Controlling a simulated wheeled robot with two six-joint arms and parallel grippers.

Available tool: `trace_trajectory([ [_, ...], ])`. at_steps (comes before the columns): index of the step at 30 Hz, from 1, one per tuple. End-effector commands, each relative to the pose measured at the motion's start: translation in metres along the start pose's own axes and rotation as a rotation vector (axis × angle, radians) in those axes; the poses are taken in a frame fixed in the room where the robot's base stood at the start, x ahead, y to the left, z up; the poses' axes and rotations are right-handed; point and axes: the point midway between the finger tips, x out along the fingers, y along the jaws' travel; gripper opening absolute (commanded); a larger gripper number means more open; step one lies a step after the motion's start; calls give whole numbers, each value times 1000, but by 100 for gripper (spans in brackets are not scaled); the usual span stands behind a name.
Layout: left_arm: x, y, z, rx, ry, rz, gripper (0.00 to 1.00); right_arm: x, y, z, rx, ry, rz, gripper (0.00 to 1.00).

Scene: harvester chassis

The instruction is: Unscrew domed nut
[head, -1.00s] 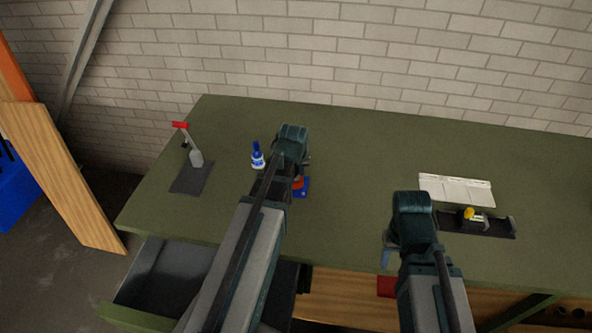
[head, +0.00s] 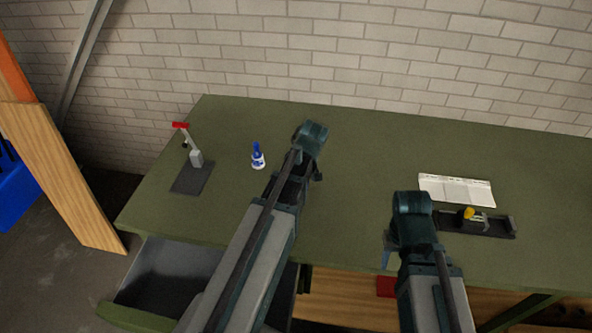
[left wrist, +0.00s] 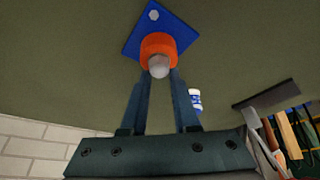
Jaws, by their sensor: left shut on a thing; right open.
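In the left wrist view, the grey domed nut (left wrist: 158,67) sits at an orange ring (left wrist: 158,46) on a blue square plate (left wrist: 134,38). My left gripper (left wrist: 159,76) is shut on the domed nut, with one finger on each side of it. A small hex head (left wrist: 152,15) shows near the plate's far corner. In the head view my left arm hides the nut and plate. My right gripper (head: 387,258) is open near the bench's front edge, its fingers mostly hidden by its wrist.
On the green bench (head: 350,230), a blue-and-white bottle (head: 257,157) stands left of my left arm. A red-handled clamp (head: 194,157) is farther left. A white booklet (head: 457,190) and a dark tray (head: 495,224) with a yellow item lie right. A drawer (head: 165,275) is open below.

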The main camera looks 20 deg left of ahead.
Motion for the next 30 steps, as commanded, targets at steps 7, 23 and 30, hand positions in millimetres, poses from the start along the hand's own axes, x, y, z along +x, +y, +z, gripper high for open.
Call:
trace_trajectory([
  [7, 0, 0, 0, -63, 0, -26, 0, 0, 0, 0, 0, 0, 0, 50],
  [23, 0, 2, -1, -400, 0, -166, 0, 0, 0, 0, 0, 0, 0, 50],
  [30, 0, 0, 0, -479, -1, -198, 0, 0, 0, 0, 0, 0, 0, 50],
])
